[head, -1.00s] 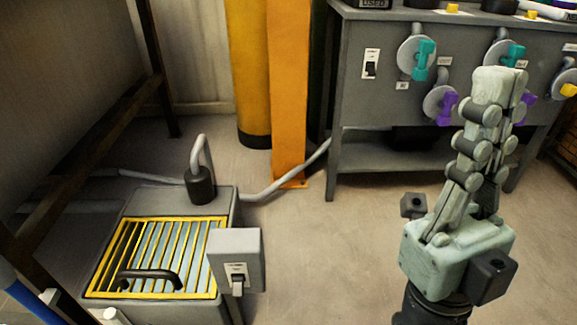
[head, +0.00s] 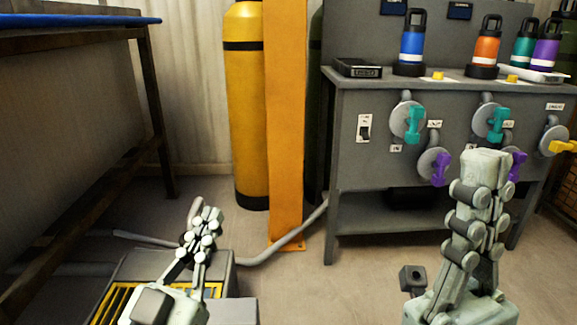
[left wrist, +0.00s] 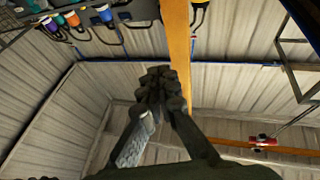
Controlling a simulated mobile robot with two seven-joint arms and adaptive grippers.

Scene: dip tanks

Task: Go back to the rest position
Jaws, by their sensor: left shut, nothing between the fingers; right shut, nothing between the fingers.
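My left gripper (head: 208,213) shows at the lower left in the head view, shut and empty, its fingers pointing up in front of the grated tank. It also shows in the left wrist view (left wrist: 158,72), shut with nothing between the fingers. My right gripper (head: 487,156) stands upright at the right in the head view, shut and empty. It overlaps the front of the grey bench in the picture and hides part of it.
A grey bench (head: 343,190) with valves and several bottles stands at the right. An orange post (head: 287,120) and a yellow cylinder (head: 245,130) stand mid-view. A low tank with a yellow grate (head: 107,302) is partly hidden by my left arm.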

